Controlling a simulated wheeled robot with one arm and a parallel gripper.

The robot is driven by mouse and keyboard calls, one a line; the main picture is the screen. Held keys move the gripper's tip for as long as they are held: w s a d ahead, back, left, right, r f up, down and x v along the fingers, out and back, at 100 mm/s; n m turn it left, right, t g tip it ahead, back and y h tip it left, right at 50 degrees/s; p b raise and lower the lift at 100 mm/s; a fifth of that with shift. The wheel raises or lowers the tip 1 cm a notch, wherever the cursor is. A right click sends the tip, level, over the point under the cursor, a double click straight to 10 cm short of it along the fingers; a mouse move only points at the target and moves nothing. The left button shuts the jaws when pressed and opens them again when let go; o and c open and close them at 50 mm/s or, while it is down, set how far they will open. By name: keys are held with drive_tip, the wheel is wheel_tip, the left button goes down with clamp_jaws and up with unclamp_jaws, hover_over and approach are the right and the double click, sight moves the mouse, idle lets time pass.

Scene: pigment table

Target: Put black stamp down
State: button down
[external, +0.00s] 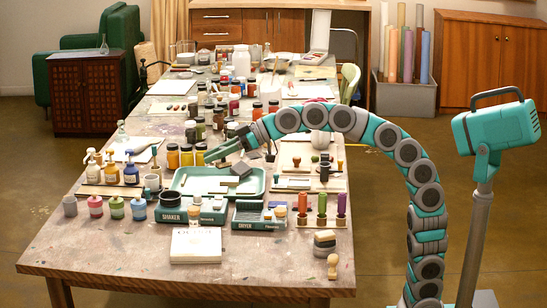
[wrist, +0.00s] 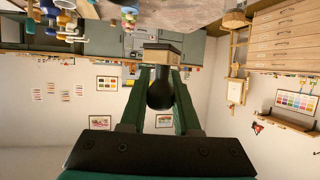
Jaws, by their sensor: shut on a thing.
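My gripper (external: 222,150) reaches left and down over the back of the green tray (external: 188,181) on the table. In the wrist view my gripper (wrist: 161,82) is shut on the black stamp's bulbous dark handle (wrist: 160,96). The stamp's block (wrist: 162,53), dark on one face and wood-coloured on another, sticks out past the fingertips. In the external view I cannot clearly make out the held stamp against the fingers. A grey block (external: 240,169) lies in the tray, apart from my gripper.
Pigment jars (external: 187,155) stand close behind the tray. Pump bottles (external: 131,170) stand left, and colour tubes (external: 322,206) right. Boxes marked SHAKER (external: 190,217) and DRYER (external: 258,216) stand in front. The table's front left (external: 110,250) is clear.

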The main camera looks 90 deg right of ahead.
drive_tip(key=s+d+m+h, duration=0.2)
drive_tip(key=d, duration=1.3)
drive_tip(key=s+d+m+h, duration=0.2)
drive_tip(key=s+d, duration=0.1)
drive_tip(key=d, duration=1.2)
drive_tip(key=s+d+f+m+h, duration=0.1)
drive_tip(key=s+d+m+h, duration=0.1)
drive_tip(key=s+d, duration=0.8)
drive_tip(key=s+d+f+m+h, duration=0.1)
drive_tip(key=s+d+f+h, duration=0.1)
drive_tip(key=s+d, duration=0.8)
drive_tip(key=shift+h, duration=0.3)
drive_tip(key=shift+w+d+f+b, duration=0.1)
drive_tip(key=shift+w+d+f, duration=0.45)
drive_tip(key=shift+f, duration=1.95)
drive_tip(key=shift+w+d+f+b, duration=0.1)
drive_tip(key=shift+w+d+f, duration=0.45)
drive_tip(key=shift+f, duration=1.95)
drive_tip(key=shift+w+d+f+b, duration=0.2)
drive_tip(key=shift+d+f, duration=0.6)
drive_tip(key=shift+f, duration=1.7)
